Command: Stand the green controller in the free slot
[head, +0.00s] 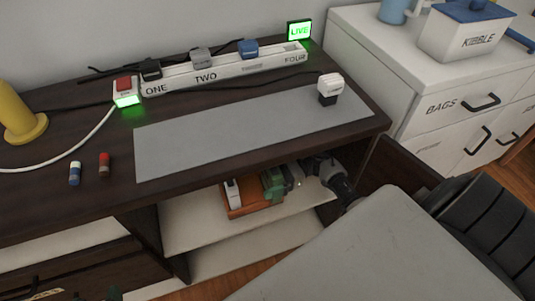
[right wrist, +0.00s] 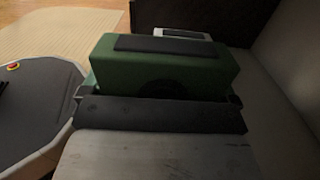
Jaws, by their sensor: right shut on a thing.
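The green controller (head: 273,185) is on the open shelf under the desk, at the right part of a brown-orange holder (head: 238,211). A white controller (head: 232,193) stands in the holder's left part. My right gripper (head: 287,178) reaches in from the right and is shut on the green controller. In the right wrist view the green controller (right wrist: 160,72) is a green block with a dark pad on top, behind a dark finger (right wrist: 160,114). I cannot tell whether it is seated in a slot; the slots are mostly hidden.
The desk top above holds a grey mat (head: 230,130), a power strip (head: 225,72) and a black-and-white plug (head: 330,88). The desk edge overhangs the pale shelf (head: 190,223). A white cabinet (head: 430,90) stands at the right.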

